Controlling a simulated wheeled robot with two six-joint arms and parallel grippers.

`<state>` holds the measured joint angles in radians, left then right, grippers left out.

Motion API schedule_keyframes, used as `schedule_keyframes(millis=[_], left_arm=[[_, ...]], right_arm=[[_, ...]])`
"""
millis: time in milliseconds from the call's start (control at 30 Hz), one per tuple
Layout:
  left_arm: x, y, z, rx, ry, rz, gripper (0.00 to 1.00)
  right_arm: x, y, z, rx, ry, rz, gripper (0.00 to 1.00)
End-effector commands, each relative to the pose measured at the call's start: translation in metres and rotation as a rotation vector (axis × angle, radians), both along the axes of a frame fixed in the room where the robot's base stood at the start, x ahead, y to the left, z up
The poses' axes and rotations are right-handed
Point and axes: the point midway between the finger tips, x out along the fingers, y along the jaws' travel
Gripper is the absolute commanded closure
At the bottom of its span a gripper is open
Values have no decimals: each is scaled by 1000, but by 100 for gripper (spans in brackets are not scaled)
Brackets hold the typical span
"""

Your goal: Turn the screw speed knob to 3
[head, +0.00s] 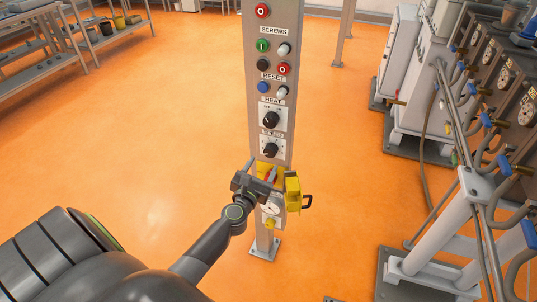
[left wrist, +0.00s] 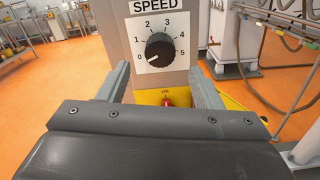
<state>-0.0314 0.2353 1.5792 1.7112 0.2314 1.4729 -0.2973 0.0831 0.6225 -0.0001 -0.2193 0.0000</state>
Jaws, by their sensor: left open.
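The screw speed knob (left wrist: 160,47) is black and round on a white plate (left wrist: 135,32) marked 0 to 5 under the label SPEED. Its white pointer line points to the lower left, at 0. In the head view the speed knob (head: 270,150) is the lower of two large black knobs on the grey column. My left gripper (head: 262,167) is open just below it. In the left wrist view the left gripper's (left wrist: 154,84) fingers stand apart, one on each side, below the dial, with nothing between them touching. My right gripper is not in view.
Below the dial is a red switch (left wrist: 168,101) marked ON on a yellow plate, with a yellow cover (head: 292,190) swung out right. The heat knob (head: 270,119) and several buttons sit above. Machines with hoses (head: 465,100) stand right. Orange floor (head: 160,130) is clear left.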

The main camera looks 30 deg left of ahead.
Motion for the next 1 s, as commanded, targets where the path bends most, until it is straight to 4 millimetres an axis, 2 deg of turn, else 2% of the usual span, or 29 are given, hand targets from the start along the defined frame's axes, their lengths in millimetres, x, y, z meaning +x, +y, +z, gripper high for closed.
schedule_keyframes(millis=[100,300,500,767,1000], left_arm=[[24,6,0,1,-2,0,41],[50,12,-1,1,-1,-1,41],[60,14,0,1,0,-1,41],[61,15,0,1,0,0,41],[61,15,0,1,0,0,72]], right_arm=[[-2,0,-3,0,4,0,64],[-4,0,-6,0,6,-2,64],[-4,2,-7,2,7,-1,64],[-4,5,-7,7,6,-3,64],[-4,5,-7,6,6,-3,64]])
